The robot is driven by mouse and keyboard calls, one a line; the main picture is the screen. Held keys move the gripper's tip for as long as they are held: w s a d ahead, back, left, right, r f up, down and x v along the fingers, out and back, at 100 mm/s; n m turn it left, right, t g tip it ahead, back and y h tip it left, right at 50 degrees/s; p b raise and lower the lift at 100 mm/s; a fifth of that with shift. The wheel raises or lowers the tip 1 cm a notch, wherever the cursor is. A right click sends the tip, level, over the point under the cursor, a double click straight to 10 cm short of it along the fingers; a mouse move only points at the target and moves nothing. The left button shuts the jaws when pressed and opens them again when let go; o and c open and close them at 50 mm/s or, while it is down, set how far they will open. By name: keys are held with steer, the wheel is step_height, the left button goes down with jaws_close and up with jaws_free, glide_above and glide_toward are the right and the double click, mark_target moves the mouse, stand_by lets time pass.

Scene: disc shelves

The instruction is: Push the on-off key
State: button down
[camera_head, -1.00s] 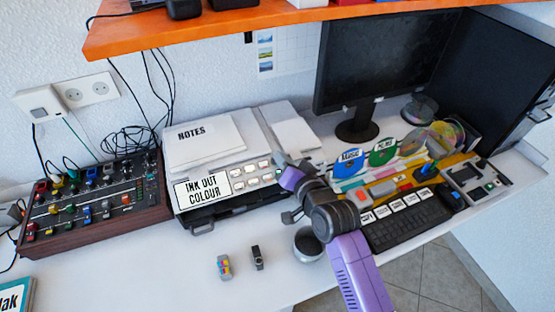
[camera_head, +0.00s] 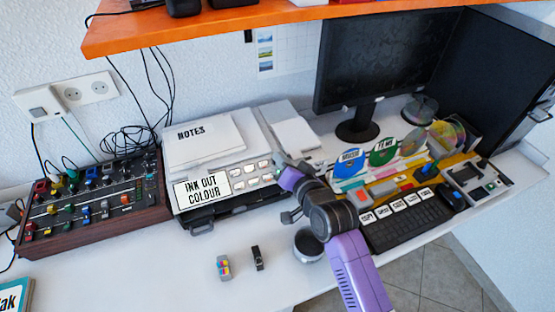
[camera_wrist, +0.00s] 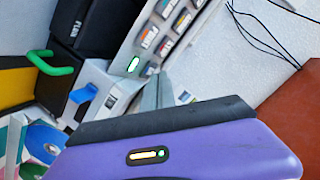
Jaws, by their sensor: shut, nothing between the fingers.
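The printer (camera_head: 222,222) stands left of the monitor, with a sign reading "INK OUT COLOUR" (camera_head: 202,189) on its front. Beside the sign is a panel of pale keys (camera_head: 251,168) in two rows. In the wrist view the panel's labelled keys (camera_wrist: 148,37) run along a white strip, one reading something like "PRINT". A key with a green light (camera_wrist: 133,65) sits at the strip's lower end; which key is the on-off key I cannot read surely. My gripper (camera_head: 281,160) is shut and empty at the panel's right end. Its fingers (camera_wrist: 150,93) point toward the strip; contact cannot be told.
A mixer (camera_head: 92,200) stands at the left, below a wall socket. The orange shelf (camera_head: 200,32) hangs above. Discs (camera_head: 383,151), a keyboard (camera_head: 410,222) and the monitor (camera_head: 385,60) are at the right. Two small items lie on the clear desk front.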

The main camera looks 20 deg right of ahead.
steer(key=shift+w+f, duration=0.15)
steer(key=shift+f, duration=0.2)
stand_by(0.3)
steer(key=shift+r, duration=0.2)
steer(key=shift+s+r+p, duration=0.45)
steer(key=shift+r+p, duration=0.2)
steer(key=shift+p, duration=0.05)
steer(key=shift+s+r+p, duration=0.5)
steer(key=shift+r+p, duration=0.35)
steer(key=shift+p, duration=0.05)
steer(key=shift+s+r+p, duration=0.45)
steer(key=shift+r+p, duration=0.45)
steer(key=shift+s+r+p, duration=0.5)
steer(key=shift+r+p, duration=0.35)
steer(key=shift+p, duration=0.05)
